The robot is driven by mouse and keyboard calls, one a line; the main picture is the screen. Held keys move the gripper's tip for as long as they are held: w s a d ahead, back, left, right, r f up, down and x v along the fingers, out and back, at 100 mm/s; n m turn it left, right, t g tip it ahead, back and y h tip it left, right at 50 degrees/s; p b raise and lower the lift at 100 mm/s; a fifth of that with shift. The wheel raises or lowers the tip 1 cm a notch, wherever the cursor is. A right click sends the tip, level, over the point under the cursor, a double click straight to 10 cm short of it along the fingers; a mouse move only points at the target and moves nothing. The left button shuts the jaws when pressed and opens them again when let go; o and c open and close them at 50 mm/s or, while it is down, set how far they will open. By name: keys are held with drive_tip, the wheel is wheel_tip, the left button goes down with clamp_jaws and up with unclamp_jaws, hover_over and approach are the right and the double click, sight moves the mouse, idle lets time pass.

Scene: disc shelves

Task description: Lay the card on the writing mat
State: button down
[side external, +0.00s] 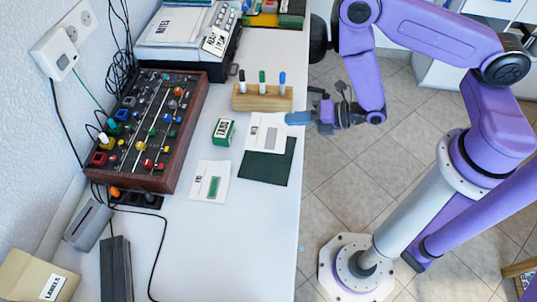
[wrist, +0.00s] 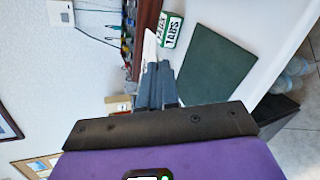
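A white card (side external: 263,133) with a small dark window is at the fingertips of my gripper (side external: 290,118) in the side external view. The blue fingers are closed together on its right edge. In the wrist view, the card (wrist: 150,47) shows nearly edge-on beyond the fingers of my gripper (wrist: 156,82). The dark green writing mat (side external: 266,167) lies flat near the table's right edge, and the card overlaps its far part in the picture. The mat (wrist: 215,62) is bare in the wrist view, to the right of the fingers. Another white card (side external: 209,182) with a green window lies left of the mat.
A green-and-white TABS box (side external: 223,132) stands left of the held card. A wooden pen holder (side external: 262,98) with three pens stands behind it. A mixer-like panel (side external: 148,130) fills the left side. The near right tabletop (side external: 235,250) is clear.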

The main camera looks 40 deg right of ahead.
sight(294, 148)
drive_tip(key=shift+s+a+f, duration=0.1)
drive_tip(key=shift+s+f, duration=0.05)
drive_tip(key=shift+f, duration=2)
drive_tip(key=shift+s+a+f, duration=0.1)
drive_tip(key=shift+f, duration=2)
drive_tip(key=shift+f, duration=0.6)
drive_tip(key=c, duration=1.4)
unclamp_jaws()
drive_tip(key=shift+d, duration=0.1)
drive_tip(key=shift+d+f, duration=0.1)
